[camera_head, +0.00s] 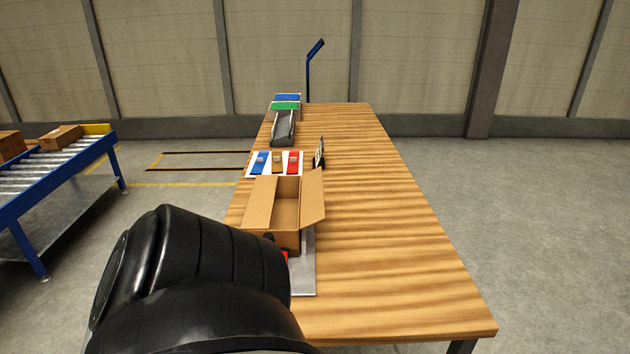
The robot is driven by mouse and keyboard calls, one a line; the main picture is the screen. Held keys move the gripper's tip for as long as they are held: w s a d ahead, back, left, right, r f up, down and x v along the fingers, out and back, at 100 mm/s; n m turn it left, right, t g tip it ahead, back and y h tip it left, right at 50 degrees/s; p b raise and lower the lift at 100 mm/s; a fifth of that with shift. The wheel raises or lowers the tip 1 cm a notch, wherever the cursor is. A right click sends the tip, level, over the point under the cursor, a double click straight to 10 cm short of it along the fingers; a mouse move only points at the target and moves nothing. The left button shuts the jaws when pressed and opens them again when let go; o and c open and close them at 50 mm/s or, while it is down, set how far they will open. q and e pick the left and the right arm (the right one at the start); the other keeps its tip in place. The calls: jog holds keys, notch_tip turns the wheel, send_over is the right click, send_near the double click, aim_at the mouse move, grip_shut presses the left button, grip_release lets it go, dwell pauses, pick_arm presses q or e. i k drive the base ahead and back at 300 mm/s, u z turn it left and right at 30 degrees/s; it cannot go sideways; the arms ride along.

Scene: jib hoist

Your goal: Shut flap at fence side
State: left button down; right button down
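An open cardboard box (286,241) stands on the wooden table (400,240). Its left flap (259,202) leans outward to the left. The inside of the box looks empty. A grey metal plate (303,278) lies under and in front of the box. I cannot make out which side has the fence. My black arm covers the near left of the box and table.
Behind the box lies a white board (250,170) with blue, tan and red strips. A small upright sign (320,153) stands right of it. Farther back are a dark chute (283,128) and green and blue bins (285,104). The table's right side is clear. A roller conveyor (50,165) stands left.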

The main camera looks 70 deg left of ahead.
aim_at(312, 207)
jog(key=k, duration=0.3)
jog(key=u, duration=1.2)
